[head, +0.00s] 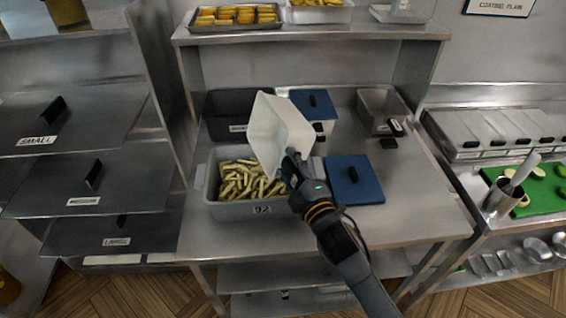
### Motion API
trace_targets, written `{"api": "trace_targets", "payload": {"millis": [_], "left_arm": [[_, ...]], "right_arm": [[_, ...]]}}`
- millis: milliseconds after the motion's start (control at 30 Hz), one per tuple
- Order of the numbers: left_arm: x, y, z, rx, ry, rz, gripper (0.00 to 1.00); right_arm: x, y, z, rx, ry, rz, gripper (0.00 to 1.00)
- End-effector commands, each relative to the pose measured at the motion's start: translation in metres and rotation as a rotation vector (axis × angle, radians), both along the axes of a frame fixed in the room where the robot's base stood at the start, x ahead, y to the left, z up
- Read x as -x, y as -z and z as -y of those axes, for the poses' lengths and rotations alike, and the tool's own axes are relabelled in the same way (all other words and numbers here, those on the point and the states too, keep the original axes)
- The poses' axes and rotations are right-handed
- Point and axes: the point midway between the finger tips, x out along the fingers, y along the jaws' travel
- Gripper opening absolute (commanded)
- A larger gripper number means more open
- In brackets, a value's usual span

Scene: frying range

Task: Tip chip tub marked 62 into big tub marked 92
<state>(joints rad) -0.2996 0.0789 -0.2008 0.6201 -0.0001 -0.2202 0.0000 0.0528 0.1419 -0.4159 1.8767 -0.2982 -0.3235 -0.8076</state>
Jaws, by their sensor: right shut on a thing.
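The big grey tub marked 92 (228,212) stands on the steel counter and holds a heap of chips (246,181). My right gripper (292,165) is shut on a white tub (279,128), at its lower right edge. The white tub is tilted on its side above the back right part of the big tub. No chips show inside the white tub, and no number on it can be read. My left gripper is not in view.
A blue lid (355,180) lies right of the big tub. Behind stand a dark bin (226,105), a blue-lidded tub (314,104) and a grey container (381,108). An upper shelf (350,33) holds trays. A green board (535,188) lies at right.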

Motion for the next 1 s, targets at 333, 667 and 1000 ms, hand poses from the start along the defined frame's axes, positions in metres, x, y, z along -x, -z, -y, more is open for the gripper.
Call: {"api": "trace_targets", "payload": {"millis": [333,667,1000], "left_arm": [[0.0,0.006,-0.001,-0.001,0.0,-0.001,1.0],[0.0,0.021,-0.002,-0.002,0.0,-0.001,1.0],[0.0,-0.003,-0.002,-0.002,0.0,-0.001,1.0]], "right_arm": [[-0.007,-0.011,0.023,-0.392,0.004,-0.118,0.0],[-0.01,0.005,0.033,-0.979,0.005,-0.318,0.0],[-0.01,-0.005,0.033,-1.187,0.002,-0.383,0.0]]}}
